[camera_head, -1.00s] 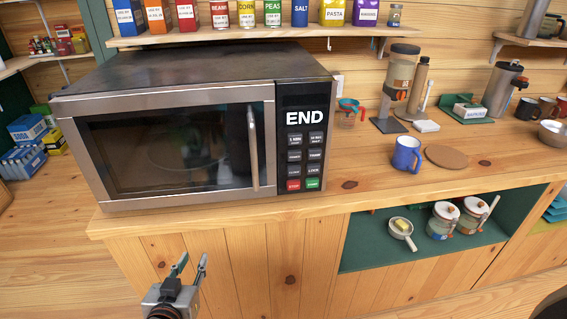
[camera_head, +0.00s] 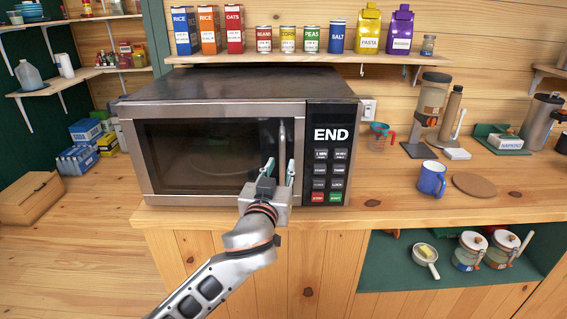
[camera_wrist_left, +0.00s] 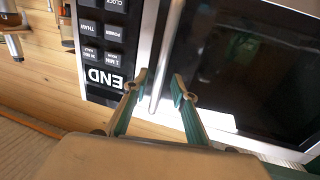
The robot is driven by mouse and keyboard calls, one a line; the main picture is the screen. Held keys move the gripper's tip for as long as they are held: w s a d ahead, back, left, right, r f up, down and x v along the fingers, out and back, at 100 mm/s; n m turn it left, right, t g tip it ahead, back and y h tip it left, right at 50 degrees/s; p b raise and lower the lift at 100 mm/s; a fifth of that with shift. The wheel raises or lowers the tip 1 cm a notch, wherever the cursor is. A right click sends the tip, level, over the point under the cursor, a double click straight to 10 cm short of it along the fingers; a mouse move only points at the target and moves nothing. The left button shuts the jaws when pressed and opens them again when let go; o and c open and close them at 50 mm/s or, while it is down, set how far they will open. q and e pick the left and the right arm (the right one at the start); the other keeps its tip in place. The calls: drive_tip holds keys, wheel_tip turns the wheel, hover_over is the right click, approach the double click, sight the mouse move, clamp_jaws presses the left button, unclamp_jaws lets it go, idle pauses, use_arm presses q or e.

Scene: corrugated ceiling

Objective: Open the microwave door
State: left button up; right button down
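The microwave (camera_head: 235,88) stands on the wooden counter with its door (camera_head: 190,155) closed flat against its front. The upright metal handle (camera_head: 282,140) is on the door's right side, beside the black button panel. My left gripper (camera_head: 281,168) is in front of the handle's lower part, with its fingers apart. In the left wrist view the handle (camera_wrist_left: 166,45) passes between the two open fingertips (camera_wrist_left: 160,82); I cannot tell whether either touches it. The gripper hides the handle's lower end in the head view. My right gripper is not in view.
A shelf (camera_head: 290,57) with cans and boxes hangs above the microwave. A blue mug (camera_head: 431,178) and a round cork mat (camera_head: 474,185) are on the counter to the right. An open cubby (camera_head: 395,276) holds a small pan and jars below. The space before the door looks clear.

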use_arm(q)
drive_tip(key=shift+w+d, duration=0.15)
drive_tip(key=shift+w, duration=0.5)
drive_tip(key=shift+w+d, duration=0.15)
drive_tip(key=shift+w, duration=0.5)
clamp_jaws()
